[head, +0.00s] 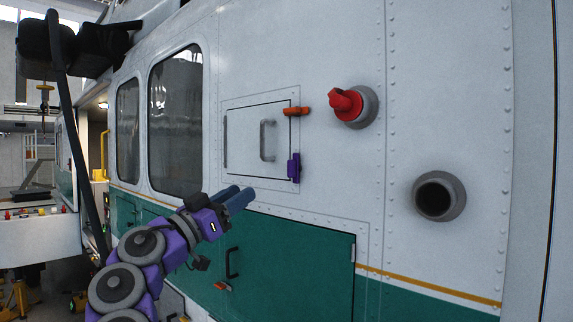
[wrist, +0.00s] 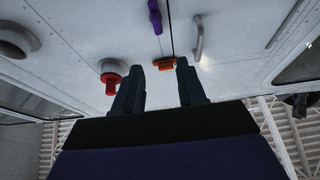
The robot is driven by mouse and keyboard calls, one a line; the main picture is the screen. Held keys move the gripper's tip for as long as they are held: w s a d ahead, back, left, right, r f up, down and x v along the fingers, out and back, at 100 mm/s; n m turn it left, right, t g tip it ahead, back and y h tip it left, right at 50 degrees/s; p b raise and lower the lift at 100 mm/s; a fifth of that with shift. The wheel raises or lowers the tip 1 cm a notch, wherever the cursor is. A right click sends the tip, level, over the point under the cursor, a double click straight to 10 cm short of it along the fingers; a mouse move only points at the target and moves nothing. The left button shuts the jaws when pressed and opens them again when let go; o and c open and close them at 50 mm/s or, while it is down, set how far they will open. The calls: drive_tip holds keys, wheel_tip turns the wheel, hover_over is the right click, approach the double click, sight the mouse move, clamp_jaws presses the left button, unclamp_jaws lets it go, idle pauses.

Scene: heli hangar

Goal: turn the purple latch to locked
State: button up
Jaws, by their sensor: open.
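The purple latch (head: 294,167) is on the lower right edge of a small white hatch door (head: 245,140). Its long side stands upright, along the door's edge. In the wrist view, which looks upside down, the purple latch (wrist: 155,17) shows at the top. My gripper (head: 238,197) is open and empty, below and left of the latch in the head view and apart from it. In the wrist view the two fingers of my gripper (wrist: 160,80) are spread, with the orange latch (wrist: 163,64) seen between their tips.
The orange latch (head: 297,111) lies level at the door's upper right edge. A grey door handle (head: 267,140) stands out left of the purple latch. A red knob (head: 345,103) and an open round port (head: 438,196) stick out to the right. Green panels lie below.

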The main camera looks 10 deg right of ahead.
sight(288, 164)
drive_tip(key=p+x, duration=0.3)
drive_tip(key=x, duration=1.1)
drive_tip(key=shift+w+d, duration=0.2)
drive_tip(key=shift+d, duration=0.15)
drive_tip(key=shift+w+d+r+p, duration=0.25)
drive_tip(key=shift+w+r+p, duration=0.1)
drive_tip(key=shift+p, duration=0.1)
drive_tip(key=shift+d, duration=0.2)
clamp_jaws()
